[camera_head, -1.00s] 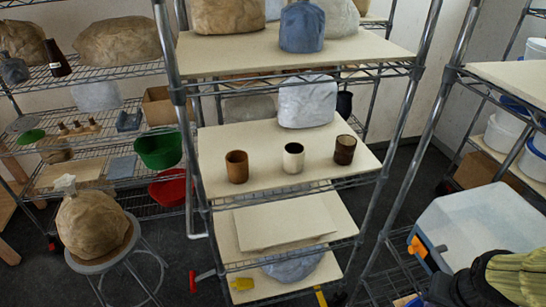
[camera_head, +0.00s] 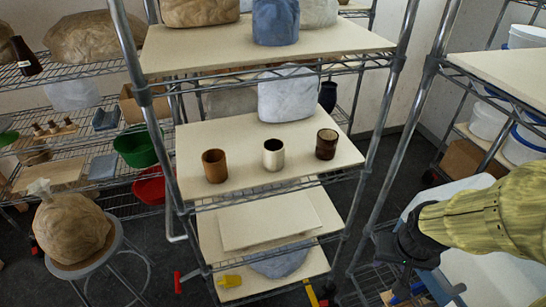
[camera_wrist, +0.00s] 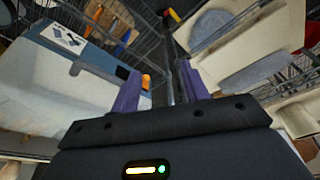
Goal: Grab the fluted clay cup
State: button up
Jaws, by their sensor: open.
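Three cups stand upright on the middle board of the central rack in the head view. The left one is an orange-brown clay cup (camera_head: 214,166), the middle one a white cup (camera_head: 273,154), the right one a dark brown cup (camera_head: 326,144). Fluting is too fine to make out, so I cannot tell for sure which is the fluted one. My gripper is at the right in the head view, low and apart from the cups. In the wrist view my gripper (camera_wrist: 160,88) shows two purple fingers spread apart with nothing between them. No cup is clear there.
The rack's metal posts (camera_head: 388,110) flank the cup board (camera_head: 240,187). A shelf with a board (camera_head: 262,48) hangs above, bearing wrapped lumps. A grey-white block (camera_head: 286,95) stands behind the cups. The board's front is clear.

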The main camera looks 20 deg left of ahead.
jog(key=o, duration=0.4)
jog(key=shift+w+a+f, duration=0.1)
jog(key=shift+w+f, duration=0.05)
jog(key=shift+w, duration=0.1)
jog(key=shift+c, duration=0.2)
jog(key=o, duration=0.5)
jog(key=w+a+t, duration=0.1)
jog(key=w, duration=0.1)
jog(key=w+a+f+t+b, duration=0.1)
jog(key=w, duration=0.1)
jog(key=w+a+f+t, duration=0.1)
jog(key=w, duration=0.1)
jog(key=shift+w+a+f+n+y, duration=0.2)
jog(key=shift+w+a+n+y, duration=0.1)
jog(key=shift+w+a, duration=0.1)
jog(key=shift+c, duration=0.2)
jog(key=w+a+n+t+y+b, duration=0.2)
jog(key=w+a+n+t+y, duration=0.15)
jog(key=w+a+t, duration=0.65)
jog(key=s+a+r+n+y, duration=0.1)
jog(key=a+r+y, duration=0.1)
jog(key=a, duration=0.3)
jog(key=s+a+r+n+y+b, duration=0.1)
jog(key=s+a+r+y, duration=0.1)
jog(key=a, duration=0.4)
jog(key=shift+s+y, duration=0.25)
jog(key=shift+y, duration=0.5)
